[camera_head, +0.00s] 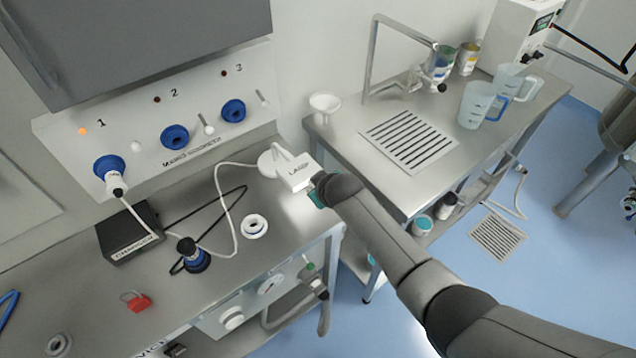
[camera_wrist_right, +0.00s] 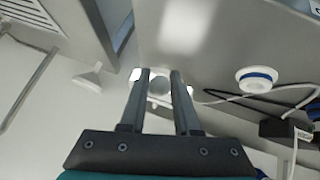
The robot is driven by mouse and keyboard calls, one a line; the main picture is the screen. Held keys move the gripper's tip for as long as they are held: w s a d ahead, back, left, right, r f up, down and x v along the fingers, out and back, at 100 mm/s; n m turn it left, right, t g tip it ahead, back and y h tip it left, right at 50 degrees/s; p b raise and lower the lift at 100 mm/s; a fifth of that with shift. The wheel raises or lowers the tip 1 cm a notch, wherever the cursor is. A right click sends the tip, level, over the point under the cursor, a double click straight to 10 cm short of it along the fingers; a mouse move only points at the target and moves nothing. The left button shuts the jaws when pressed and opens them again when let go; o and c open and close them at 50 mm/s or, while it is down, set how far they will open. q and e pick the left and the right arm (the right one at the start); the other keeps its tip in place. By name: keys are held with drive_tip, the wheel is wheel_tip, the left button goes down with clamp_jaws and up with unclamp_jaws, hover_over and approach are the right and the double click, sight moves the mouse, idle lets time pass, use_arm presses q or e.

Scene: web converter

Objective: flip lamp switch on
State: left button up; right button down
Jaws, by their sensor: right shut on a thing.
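The white lamp (camera_head: 292,172) lies at the right back of the steel bench, its round end to the left and its lettered block to the right. A white cable runs from it. My right gripper (camera_wrist_right: 160,80) is at the block's right end; in the head view my dark wrist (camera_head: 338,190) hides the fingers. In the right wrist view the two fingers are close together on a small pale part of the lamp (camera_wrist_right: 160,88). The switch itself cannot be made out, nor whether the lamp is lit. My left gripper is not in view.
A wall panel with several blue sockets (camera_head: 175,137) stands behind the bench. A black box (camera_head: 130,233), a blue plug (camera_head: 193,255), a white ring (camera_head: 254,226) and a red padlock (camera_head: 136,301) lie on the bench. A white funnel (camera_head: 325,104) and jugs (camera_head: 477,104) stand on the second bench.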

idle(0.5)
drive_tip(key=c, duration=0.6)
unclamp_jaws()
drive_tip(key=shift+c, duration=0.2)
drive_tip(key=shift+r, duration=0.1)
drive_tip(key=shift+s+d+r+p, duration=0.1)
drive_tip(key=shift+s+r+p, duration=0.15)
drive_tip(key=shift+r+p, duration=0.1)
drive_tip(key=p+v, duration=0.2)
drive_tip(key=v, duration=1.2)
drive_tip(key=shift+r, duration=0.25)
